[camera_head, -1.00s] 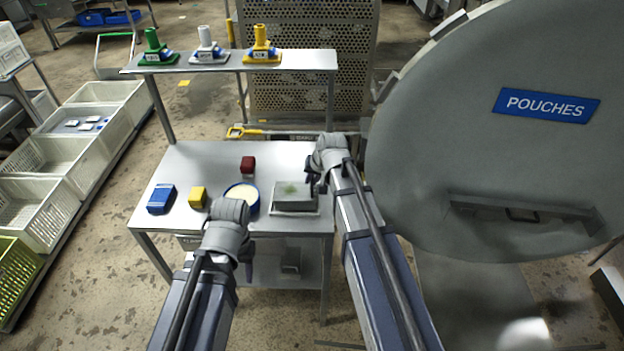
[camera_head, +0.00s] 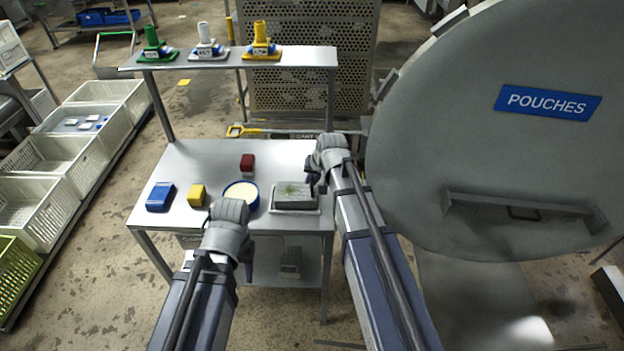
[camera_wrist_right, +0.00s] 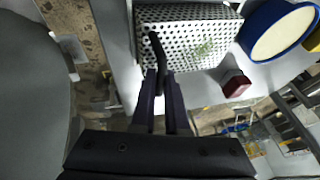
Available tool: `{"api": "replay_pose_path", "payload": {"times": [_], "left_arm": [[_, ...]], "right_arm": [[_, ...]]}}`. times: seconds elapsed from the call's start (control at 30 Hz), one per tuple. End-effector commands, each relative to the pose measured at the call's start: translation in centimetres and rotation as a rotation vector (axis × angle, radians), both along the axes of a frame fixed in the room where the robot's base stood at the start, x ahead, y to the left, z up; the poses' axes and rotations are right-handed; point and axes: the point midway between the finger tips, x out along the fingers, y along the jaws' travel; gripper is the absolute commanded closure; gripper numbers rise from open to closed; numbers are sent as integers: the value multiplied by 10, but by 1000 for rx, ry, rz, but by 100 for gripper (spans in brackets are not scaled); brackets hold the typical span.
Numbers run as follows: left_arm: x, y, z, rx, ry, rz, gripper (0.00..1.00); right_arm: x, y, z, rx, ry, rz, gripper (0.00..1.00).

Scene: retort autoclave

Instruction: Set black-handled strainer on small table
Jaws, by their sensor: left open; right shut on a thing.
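The strainer (camera_head: 294,197) is a perforated metal basket with green bits inside. It is at the right front of the small metal table (camera_head: 200,160), on or just above a pale tray-like base; I cannot tell whether it bears its weight there. In the right wrist view the strainer (camera_wrist_right: 195,38) shows its holes and its black handle (camera_wrist_right: 157,50). My right gripper (camera_head: 313,182) is shut on that handle, and its fingers show in the wrist view (camera_wrist_right: 160,82). My left gripper (camera_head: 247,264) is open and empty at the table's front edge, its fingertips partly hidden.
A blue-rimmed round tub (camera_head: 241,193) stands left of the strainer. A red block (camera_head: 247,164), a yellow block (camera_head: 197,194) and a blue block (camera_head: 160,196) are also on the table. A large round door (camera_head: 500,150) is close on the right. The table's back left is clear.

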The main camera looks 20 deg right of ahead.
Motion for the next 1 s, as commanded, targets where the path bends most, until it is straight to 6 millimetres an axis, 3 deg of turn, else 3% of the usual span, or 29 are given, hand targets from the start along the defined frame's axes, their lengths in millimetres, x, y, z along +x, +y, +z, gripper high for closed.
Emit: {"api": "replay_pose_path", "payload": {"times": [0.23,0.27,0.57,1.0], "left_arm": [[0,0,-1,0,0,0,50],[0,0,-1,0,0,0,50],[0,0,-1,0,0,0,50],[0,0,6,0,0,0,50]], "right_arm": [[0,0,-1,1,0,0,100],[0,0,-1,1,0,0,87],[0,0,-1,0,0,0,53],[-3,-1,6,0,0,0,53]]}}
